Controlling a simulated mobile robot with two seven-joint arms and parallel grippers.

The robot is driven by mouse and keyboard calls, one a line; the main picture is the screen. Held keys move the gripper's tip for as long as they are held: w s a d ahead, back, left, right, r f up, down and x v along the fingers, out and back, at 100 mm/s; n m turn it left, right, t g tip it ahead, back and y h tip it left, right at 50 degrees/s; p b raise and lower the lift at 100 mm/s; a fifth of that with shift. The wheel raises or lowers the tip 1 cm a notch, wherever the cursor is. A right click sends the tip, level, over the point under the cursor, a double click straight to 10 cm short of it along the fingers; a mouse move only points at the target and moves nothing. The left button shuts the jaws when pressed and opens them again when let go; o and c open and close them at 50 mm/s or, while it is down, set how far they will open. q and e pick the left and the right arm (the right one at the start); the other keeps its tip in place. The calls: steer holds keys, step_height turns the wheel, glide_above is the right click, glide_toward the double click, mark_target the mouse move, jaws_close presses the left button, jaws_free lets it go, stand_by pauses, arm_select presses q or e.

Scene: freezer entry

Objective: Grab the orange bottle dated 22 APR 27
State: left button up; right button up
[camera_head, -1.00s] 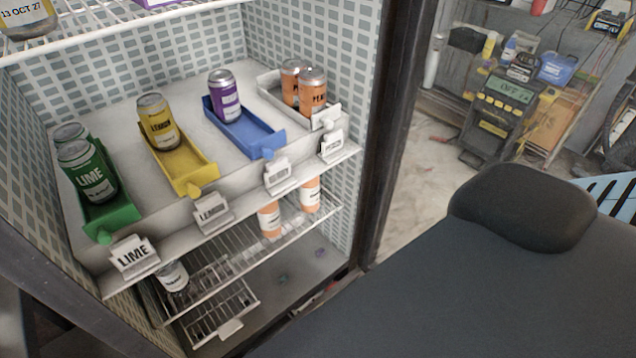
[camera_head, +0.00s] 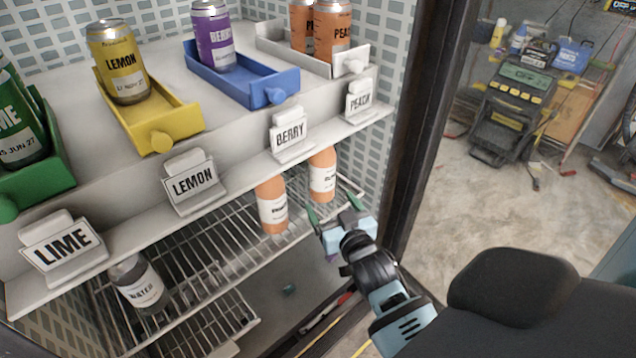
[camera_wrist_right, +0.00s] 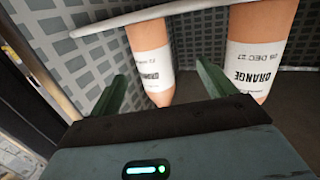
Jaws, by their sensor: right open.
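Two orange bottles with white labels stand on the wire shelf below the can trays. The left bottle (camera_head: 272,205) and right bottle (camera_head: 322,175) show in the head view; their dates are not legible there. My right gripper (camera_head: 331,203) is open and empty, just in front of and below the right bottle. In the wrist view, the nearer bottle at the right (camera_wrist_right: 262,55) reads ORANGE with a date that looks like DEC 27. The other bottle (camera_wrist_right: 152,60) appears between and beyond the green fingers (camera_wrist_right: 160,70); its date is too small to read. My left gripper is not in view.
Above are a shelf edge with a BERRY sign (camera_head: 290,132) and PEACH sign (camera_head: 361,100), and trays of cans. The dark freezer frame (camera_head: 425,120) rises right of my gripper.

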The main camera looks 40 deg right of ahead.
mark_target(325, 180)
steer(key=shift+w+d+r+m+t+h+b, duration=0.15)
steer(key=shift+w+d+r+h+b, duration=0.15)
steer(key=shift+w, duration=0.2)
steer(key=shift+w+d+r+m+t+h+b, duration=0.1)
steer(key=shift+w+d+r+m+t, duration=0.1)
steer(key=shift+w+r, duration=0.4)
steer(key=shift+r, duration=0.05)
steer(key=shift+x, duration=1.3)
steer(key=shift+w+d+r, duration=0.1)
steer(key=shift+w+d, duration=0.25)
steer(key=x, duration=0.4)
steer(key=shift+d+b, duration=0.25)
steer(key=shift+b, duration=0.15)
steer(key=shift+r, duration=0.1)
